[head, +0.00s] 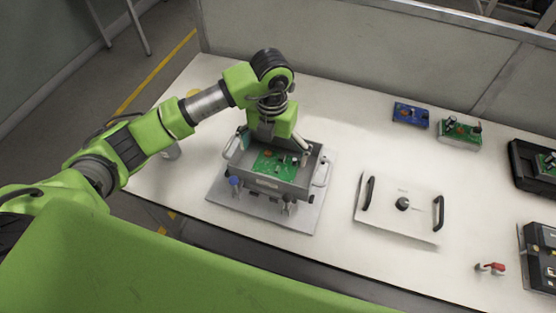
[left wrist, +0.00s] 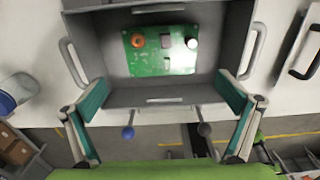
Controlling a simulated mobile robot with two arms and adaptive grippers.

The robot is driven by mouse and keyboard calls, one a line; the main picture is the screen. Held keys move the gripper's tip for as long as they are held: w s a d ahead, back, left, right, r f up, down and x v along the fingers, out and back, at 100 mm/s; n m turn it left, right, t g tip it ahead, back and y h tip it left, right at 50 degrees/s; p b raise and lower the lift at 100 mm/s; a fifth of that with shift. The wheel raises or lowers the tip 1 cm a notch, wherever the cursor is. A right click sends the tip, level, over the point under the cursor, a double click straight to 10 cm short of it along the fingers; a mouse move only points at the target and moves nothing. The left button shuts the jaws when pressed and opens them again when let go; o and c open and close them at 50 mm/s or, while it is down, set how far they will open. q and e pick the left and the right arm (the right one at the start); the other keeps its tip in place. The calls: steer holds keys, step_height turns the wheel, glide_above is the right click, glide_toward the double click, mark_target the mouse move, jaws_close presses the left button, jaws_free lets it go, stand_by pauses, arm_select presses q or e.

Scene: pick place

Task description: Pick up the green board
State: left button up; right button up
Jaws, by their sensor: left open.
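The green board (head: 275,164) lies flat inside a grey box (head: 267,183) with side handles, on a plate on the white table. In the left wrist view the green board (left wrist: 160,62) carries an orange ring-shaped part and a round white-topped part, and lies on the floor of the box (left wrist: 122,97). My left gripper (left wrist: 163,112) is open, its two teal-padded fingers apart near the front corners of the box, with nothing between the pads. In the head view my left gripper (head: 275,142) is over the back of the box, partly hidden by its own wrist. My right gripper is not in view.
A white lid (head: 400,222) with black handles lies right of the box. A blue board (head: 411,114) and another green board (head: 460,132) lie at the back right. A black case (head: 535,163) and a red-handled part (head: 495,267) are farther right. A grey partition (head: 340,55) stands behind the table.

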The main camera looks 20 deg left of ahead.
mark_target(274, 171)
arm_select(q)
steer(key=shift+s+d+f+p, duration=0.15)
steer(key=shift+f+p, duration=0.15)
steer(key=shift+f, duration=0.2)
steer(key=shift+s+f+p, duration=0.1)
steer(key=shift+f+p, duration=0.2)
steer(key=shift+f, duration=0.15)
step_height(274, 171, down, 2)
steer(key=shift+f, duration=0.5)
steer(key=shift+w+f, duration=0.1)
steer(key=shift+c, duration=0.4)
steer(key=c, duration=2.5)
steer(key=shift+s, duration=0.2)
jaws_close()
steer(key=shift+f, duration=0.1)
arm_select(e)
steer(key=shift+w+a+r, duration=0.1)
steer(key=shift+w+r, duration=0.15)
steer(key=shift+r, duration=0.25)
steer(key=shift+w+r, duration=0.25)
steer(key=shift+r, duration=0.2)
